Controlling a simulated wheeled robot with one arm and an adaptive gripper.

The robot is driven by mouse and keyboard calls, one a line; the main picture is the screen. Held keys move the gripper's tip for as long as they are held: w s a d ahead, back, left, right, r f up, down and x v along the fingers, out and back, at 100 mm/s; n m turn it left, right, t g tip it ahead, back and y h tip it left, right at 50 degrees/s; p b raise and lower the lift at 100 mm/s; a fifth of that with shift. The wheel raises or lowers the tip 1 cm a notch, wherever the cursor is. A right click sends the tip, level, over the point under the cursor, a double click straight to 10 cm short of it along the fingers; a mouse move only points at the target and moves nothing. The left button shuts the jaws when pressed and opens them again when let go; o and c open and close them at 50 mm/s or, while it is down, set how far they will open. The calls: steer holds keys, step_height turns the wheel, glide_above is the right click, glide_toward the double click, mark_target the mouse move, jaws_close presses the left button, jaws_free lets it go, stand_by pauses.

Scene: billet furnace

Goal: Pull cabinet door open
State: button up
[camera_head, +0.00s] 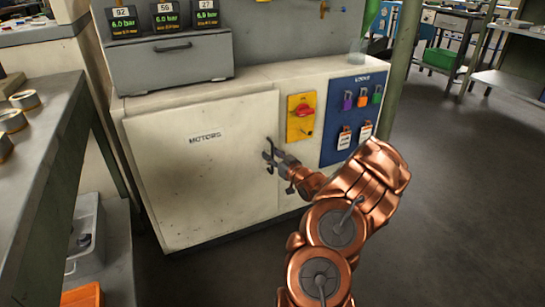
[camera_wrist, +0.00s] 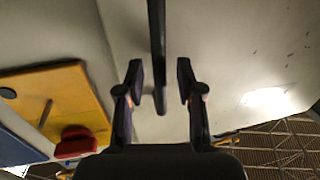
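The cabinet door (camera_head: 205,180) is a worn white panel marked MOTORS, and it looks shut. Its dark bar handle (camera_head: 269,150) is upright near the door's right edge. My gripper (camera_head: 277,160) is at the handle, with the arm reaching from the lower right. In the wrist view the handle (camera_wrist: 158,40) runs down from the top, between the two fingers of my gripper (camera_wrist: 159,78). The fingers are apart, with a gap on each side of the bar.
Right of the door are a yellow plate with a red rotary switch (camera_head: 302,113) and a blue LOCKS board (camera_head: 353,110). A grey drawer box (camera_head: 172,62) stands on top. A bench (camera_head: 45,125) with metal rings is close at left. Floor at right is clear.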

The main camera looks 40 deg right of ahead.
jaws_close()
stand_by(0.7)
